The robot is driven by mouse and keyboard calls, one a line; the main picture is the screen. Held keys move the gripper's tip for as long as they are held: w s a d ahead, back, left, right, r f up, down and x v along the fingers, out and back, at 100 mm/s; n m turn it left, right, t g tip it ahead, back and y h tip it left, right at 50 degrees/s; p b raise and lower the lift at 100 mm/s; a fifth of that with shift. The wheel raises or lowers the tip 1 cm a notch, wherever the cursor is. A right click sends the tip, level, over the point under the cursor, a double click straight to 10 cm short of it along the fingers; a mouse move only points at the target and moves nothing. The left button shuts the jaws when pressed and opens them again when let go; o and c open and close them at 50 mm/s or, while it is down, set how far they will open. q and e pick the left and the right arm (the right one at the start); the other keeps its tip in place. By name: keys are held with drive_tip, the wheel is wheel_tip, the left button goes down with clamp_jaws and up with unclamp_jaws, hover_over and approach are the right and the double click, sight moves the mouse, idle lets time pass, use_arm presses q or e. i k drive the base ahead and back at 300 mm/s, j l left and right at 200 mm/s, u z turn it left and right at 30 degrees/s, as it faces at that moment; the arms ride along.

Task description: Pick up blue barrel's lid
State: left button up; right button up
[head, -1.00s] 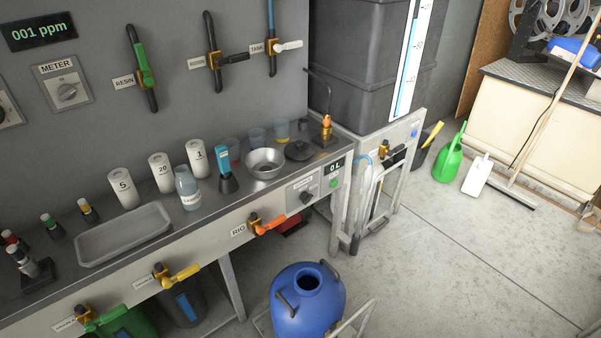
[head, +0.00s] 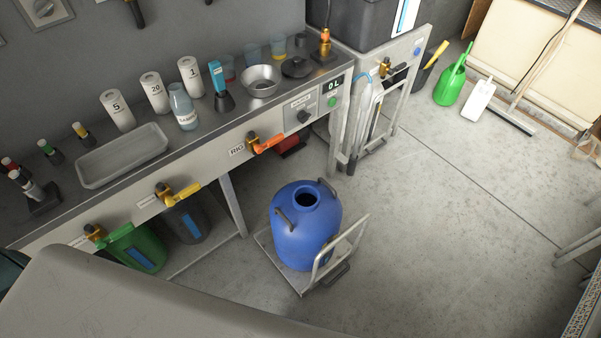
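The blue barrel (head: 292,240) stands upright on a small wheeled trolley (head: 283,272) on the floor. Its round top opening is uncovered, and it has dark handles at its shoulder. A dark, round, lid-like disc with a small knob (head: 297,67) lies on the counter, right of the metal bowl; I cannot tell for sure that it is the barrel's lid. A grey link of my own arm crosses the lower left. Neither gripper is in view.
The metal counter (head: 215,118) carries a tray (head: 122,156), numbered white cylinders, a bottle (head: 183,107), a metal bowl (head: 261,81) and cups. An orange-handled valve (head: 266,143) sticks out from its front. Green and dark jugs stand below. The floor right of the trolley is clear.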

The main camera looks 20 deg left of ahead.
sight(295, 66)
drive_tip(key=i+l, duration=0.2)
drive_tip(key=l, duration=0.15)
drive_tip(key=i+l, duration=0.2)
drive_tip(key=l, duration=0.15)
drive_tip(key=i+l+u, duration=0.1)
drive_tip(key=l, duration=0.3)
drive_tip(key=i+l, duration=0.25)
drive_tip(key=k+j+z, duration=0.25)
drive_tip(key=i+l+u, duration=0.3)
